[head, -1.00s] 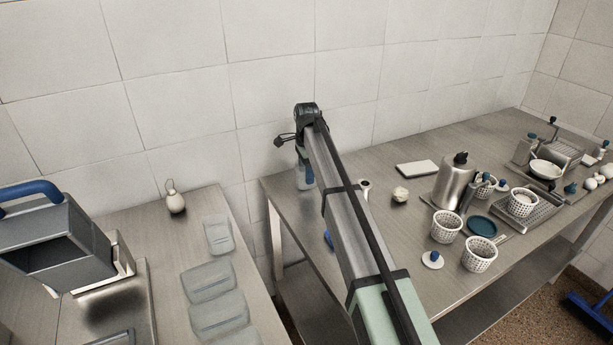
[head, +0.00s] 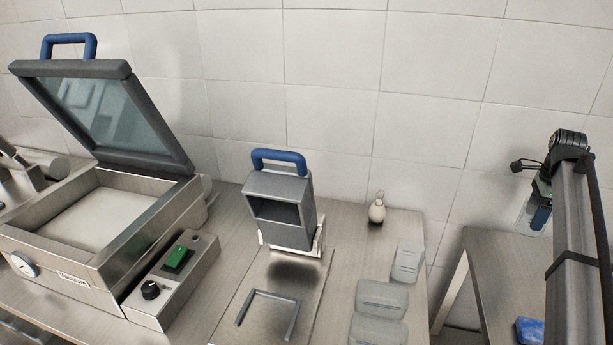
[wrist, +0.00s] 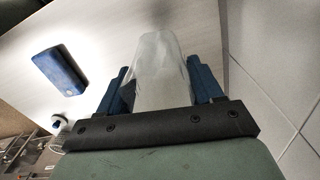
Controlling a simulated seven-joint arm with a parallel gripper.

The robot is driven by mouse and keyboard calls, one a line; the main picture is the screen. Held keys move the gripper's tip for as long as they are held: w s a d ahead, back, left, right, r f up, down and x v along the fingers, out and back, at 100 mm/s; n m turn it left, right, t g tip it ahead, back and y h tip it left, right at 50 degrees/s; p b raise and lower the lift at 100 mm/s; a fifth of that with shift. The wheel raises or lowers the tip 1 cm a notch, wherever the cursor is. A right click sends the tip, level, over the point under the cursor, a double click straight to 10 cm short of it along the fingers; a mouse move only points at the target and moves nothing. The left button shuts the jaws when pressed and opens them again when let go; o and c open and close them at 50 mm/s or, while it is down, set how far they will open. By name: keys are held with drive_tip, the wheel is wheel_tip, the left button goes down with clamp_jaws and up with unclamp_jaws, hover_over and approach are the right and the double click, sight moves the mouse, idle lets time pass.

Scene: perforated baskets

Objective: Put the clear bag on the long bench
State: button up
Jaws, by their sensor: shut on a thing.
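The clear bag (wrist: 160,62) is held between the blue fingers of my gripper (wrist: 160,82) in the wrist view. In the head view my gripper (head: 541,210) is at the far right, and a pale, see-through part of the bag (head: 525,212) shows beside its blue finger. Below it is a steel bench (head: 490,262), seen only in part in the head view. Its pale top also shows in the wrist view (wrist: 95,30). The bag appears above this top; its exact height is unclear.
A blue block (wrist: 60,75) lies on that bench, also in the head view (head: 530,330). The left bench (head: 335,235) carries a sealer with a raised lid (head: 105,110), a blue-handled device (head: 282,205), a small pale bottle (head: 377,210) and several clear pouches (head: 380,298). A gap separates the benches.

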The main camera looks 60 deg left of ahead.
drive_tip(key=s+a+r+n, duration=0.2)
drive_tip(key=s+a+n, duration=0.2)
drive_tip(key=s+a, duration=1.75)
drive_tip(key=s+a+r+n, duration=0.1)
drive_tip(key=s+a+n, duration=0.15)
drive_tip(key=s, duration=1.25)
drive_tip(key=s+d+m, duration=0.4)
drive_tip(key=s, duration=0.1)
drive_tip(key=shift+s+d+f+m, duration=0.25)
drive_tip(key=shift+s+f+m, duration=0.1)
drive_tip(key=shift+s+f, duration=0.05)
drive_tip(key=shift+f, duration=5)
